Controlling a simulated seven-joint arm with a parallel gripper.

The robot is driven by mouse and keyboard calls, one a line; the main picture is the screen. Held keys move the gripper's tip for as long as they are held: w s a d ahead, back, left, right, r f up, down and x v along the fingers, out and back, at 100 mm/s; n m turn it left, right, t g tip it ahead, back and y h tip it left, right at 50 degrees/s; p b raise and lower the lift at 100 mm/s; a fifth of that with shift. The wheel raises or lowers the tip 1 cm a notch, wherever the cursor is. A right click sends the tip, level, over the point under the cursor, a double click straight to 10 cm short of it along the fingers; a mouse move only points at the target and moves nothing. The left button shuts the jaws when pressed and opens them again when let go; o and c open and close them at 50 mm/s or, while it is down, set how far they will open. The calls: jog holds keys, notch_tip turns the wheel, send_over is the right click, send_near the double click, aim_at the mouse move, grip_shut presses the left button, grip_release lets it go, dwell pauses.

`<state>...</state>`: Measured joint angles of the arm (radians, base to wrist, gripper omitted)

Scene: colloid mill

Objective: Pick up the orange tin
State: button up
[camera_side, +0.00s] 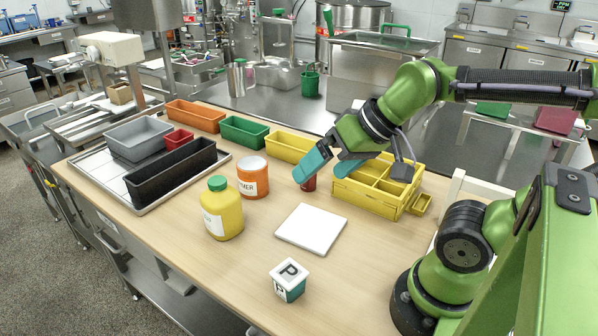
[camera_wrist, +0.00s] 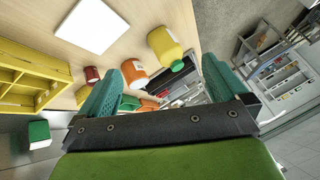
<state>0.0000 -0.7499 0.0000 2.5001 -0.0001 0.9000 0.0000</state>
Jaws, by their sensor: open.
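The orange tin (camera_side: 253,178) has a white lid and a white label. It stands upright on the wooden table, just behind the yellow bottle with the green cap (camera_side: 222,210). My gripper (camera_side: 312,163) has teal fingers and is open and empty, above the table to the right of the tin and apart from it. In the wrist view the tin (camera_wrist: 134,74) shows just right of the left finger, between the spread fingers of my gripper (camera_wrist: 162,66).
A dark red can (camera_side: 309,184) stands under my fingers, partly hidden. A yellow divided crate (camera_side: 404,203) is to the right. A white square plate (camera_side: 311,229) and a lettered cube (camera_side: 289,281) lie in front. Bins (camera_side: 243,130) line the back; a black bin (camera_side: 170,172) is left.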

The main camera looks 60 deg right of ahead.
jog(key=m+g+h, duration=0.3)
jog(key=m+h, duration=0.2)
jog(key=h, duration=0.1)
send_near(253, 163)
jog(key=x, duration=0.7)
jog(key=shift+f, duration=0.2)
jog(key=shift+x, duration=2.8)
jog(key=shift+a, duration=0.25)
